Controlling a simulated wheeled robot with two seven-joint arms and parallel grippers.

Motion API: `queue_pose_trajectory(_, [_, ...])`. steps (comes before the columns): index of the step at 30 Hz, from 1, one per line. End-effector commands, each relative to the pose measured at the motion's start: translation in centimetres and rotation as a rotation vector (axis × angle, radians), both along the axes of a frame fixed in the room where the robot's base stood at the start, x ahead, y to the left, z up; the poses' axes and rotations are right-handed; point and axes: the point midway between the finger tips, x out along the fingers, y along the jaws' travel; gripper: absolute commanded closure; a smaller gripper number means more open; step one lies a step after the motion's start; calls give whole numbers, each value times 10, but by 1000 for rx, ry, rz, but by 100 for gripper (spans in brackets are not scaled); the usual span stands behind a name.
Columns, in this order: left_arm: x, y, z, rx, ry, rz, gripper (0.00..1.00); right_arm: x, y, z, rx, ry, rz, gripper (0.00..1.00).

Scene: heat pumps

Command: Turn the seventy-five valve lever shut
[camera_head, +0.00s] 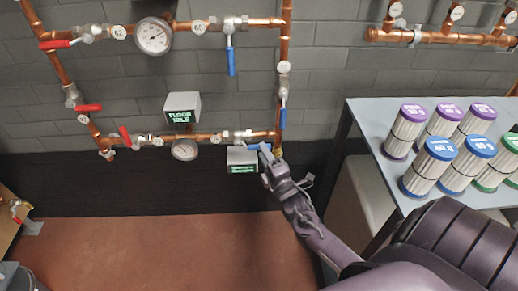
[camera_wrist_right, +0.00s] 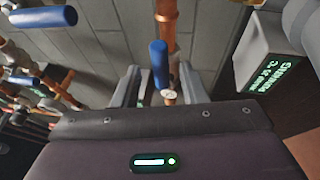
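My right gripper (camera_head: 267,158) reaches up to the lower right corner of the copper pipework, beside a blue valve lever (camera_head: 258,147) lying about level. In the right wrist view the gripper (camera_wrist_right: 158,88) is open, with a blue lever (camera_wrist_right: 160,66) between its two fingers and a gap on each side. I cannot tell whether it touches a finger. A white round tag (camera_wrist_right: 169,96) shows below that lever; its number is too small to read. I cannot make out a seventy-five tag in either view. My left gripper is not in view.
A second blue lever (camera_head: 283,118) hangs along the riser just above my gripper. A display box (camera_head: 242,159) is close at its left, and it shows in the wrist view (camera_wrist_right: 268,60). A table (camera_head: 366,112) with several capped cylinders stands at the right. The floor (camera_head: 170,240) is clear.

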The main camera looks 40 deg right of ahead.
Motion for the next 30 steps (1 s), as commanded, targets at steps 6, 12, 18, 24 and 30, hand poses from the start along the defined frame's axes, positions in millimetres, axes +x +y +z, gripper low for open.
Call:
queue_pose_trajectory(6, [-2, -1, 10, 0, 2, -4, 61, 28, -4, 4, 1, 1, 0, 61])
queue_pose_trajectory(12, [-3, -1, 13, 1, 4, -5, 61, 34, -5, 5, 1, 3, 0, 61])
queue_pose_trajectory(18, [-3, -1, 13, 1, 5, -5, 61, 34, -5, 5, 2, 3, 0, 65])
queue_pose_trajectory(24, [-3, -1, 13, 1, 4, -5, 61, 34, -5, 5, 2, 3, 0, 91])
queue_pose_trajectory(30, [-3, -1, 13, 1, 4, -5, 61, 34, -5, 5, 2, 3, 0, 100])
